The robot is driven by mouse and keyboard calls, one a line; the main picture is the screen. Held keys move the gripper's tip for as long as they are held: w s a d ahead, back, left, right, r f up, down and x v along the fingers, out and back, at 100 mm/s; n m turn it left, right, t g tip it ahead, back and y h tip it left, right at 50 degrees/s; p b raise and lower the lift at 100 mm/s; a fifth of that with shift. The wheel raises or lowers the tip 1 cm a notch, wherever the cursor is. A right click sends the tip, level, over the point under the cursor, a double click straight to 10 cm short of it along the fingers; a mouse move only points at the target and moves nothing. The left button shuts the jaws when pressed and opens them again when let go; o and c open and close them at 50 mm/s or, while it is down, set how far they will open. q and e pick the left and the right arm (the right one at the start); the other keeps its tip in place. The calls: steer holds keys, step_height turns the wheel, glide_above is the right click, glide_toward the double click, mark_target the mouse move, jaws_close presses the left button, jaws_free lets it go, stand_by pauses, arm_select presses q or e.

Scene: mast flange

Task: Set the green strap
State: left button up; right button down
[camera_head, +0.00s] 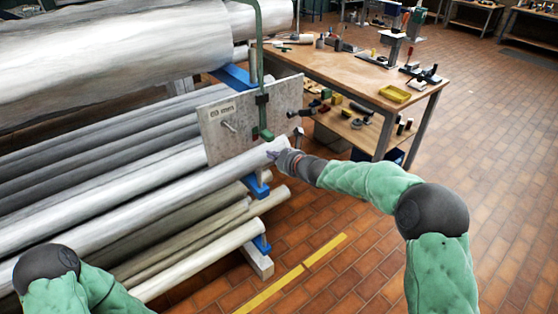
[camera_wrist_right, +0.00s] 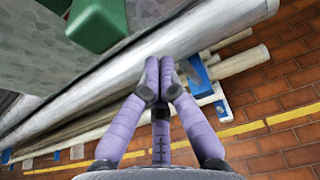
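A narrow green strap-like piece (camera_head: 258,45) runs down from the top of the head view, in front of the grey mast flange plate (camera_head: 225,118). A dark clip sits around it at the plate's upper edge, and its thicker green lower end (camera_head: 266,133) lies against the plate. That green end also shows at the top left of the right wrist view (camera_wrist_right: 97,22). My right gripper (camera_head: 273,156) is below and right of it, apart from it, over the end of a pale pole. Its purple fingers (camera_wrist_right: 160,62) are together with nothing seen between them. My left gripper is out of view.
Large pale poles (camera_head: 120,50) lie stacked at left, with thinner poles (camera_head: 200,262) below on blue-padded supports (camera_head: 262,243). A workbench (camera_head: 340,68) with tools and a yellow tray (camera_head: 394,93) stands behind. Brick floor with a yellow line (camera_head: 325,250) is clear at right.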

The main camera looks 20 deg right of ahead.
mark_target(272, 141)
steer(key=shift+r, duration=1.75)
steer(key=shift+s, duration=0.1)
step_height(272, 141, up, 2)
steer(key=shift+r+p, duration=0.1)
steer(key=shift+p, duration=0.7)
